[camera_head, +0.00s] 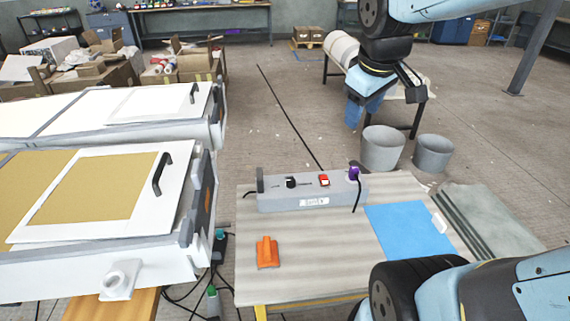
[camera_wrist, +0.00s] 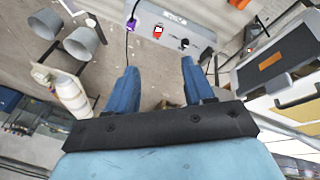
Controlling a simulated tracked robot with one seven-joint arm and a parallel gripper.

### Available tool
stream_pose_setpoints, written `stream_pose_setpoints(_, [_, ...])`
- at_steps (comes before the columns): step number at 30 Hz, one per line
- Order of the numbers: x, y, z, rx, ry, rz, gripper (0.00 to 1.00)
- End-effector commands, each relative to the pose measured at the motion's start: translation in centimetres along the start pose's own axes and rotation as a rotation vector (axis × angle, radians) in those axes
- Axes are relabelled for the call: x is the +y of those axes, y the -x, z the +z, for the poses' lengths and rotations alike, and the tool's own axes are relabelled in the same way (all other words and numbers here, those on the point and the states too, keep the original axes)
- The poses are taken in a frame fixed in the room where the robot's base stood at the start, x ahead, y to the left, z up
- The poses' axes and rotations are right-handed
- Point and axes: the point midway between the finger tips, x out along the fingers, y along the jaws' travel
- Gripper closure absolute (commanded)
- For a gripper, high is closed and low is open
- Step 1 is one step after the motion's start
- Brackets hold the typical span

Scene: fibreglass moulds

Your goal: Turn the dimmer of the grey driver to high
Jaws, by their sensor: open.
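The grey driver (camera_head: 308,204) is a long box at the back of the table. Its black dimmer knob (camera_head: 291,182) is on the left of its top, with a red switch (camera_head: 323,180) to the right. Which way the knob's mark points is too small to tell. The driver also shows in the wrist view (camera_wrist: 203,32), with the knob (camera_wrist: 184,43) beyond the fingertips. My gripper (camera_wrist: 159,66) is open and empty, its two blue fingers apart. In the head view it hangs above and behind the driver's right side, clear of it.
A purple plug (camera_head: 353,173) with a black cable stands at the driver's right end. An orange object (camera_head: 267,252) and a blue sheet (camera_head: 408,230) lie on the table (camera_head: 320,256). White moulds (camera_head: 150,215) stand left; grey buckets (camera_head: 382,150) stand behind.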

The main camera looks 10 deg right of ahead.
Motion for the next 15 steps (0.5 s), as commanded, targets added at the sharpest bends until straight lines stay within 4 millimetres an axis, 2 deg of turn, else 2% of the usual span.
stream_pose_setpoints(3, [0.4, -2.0, -2.2, -0.042, 0.184, -0.015, 0.38])
stream_pose_setpoints(15, [0.6, -9.6, -8.8, -0.120, 0.821, -0.120, 0.38])
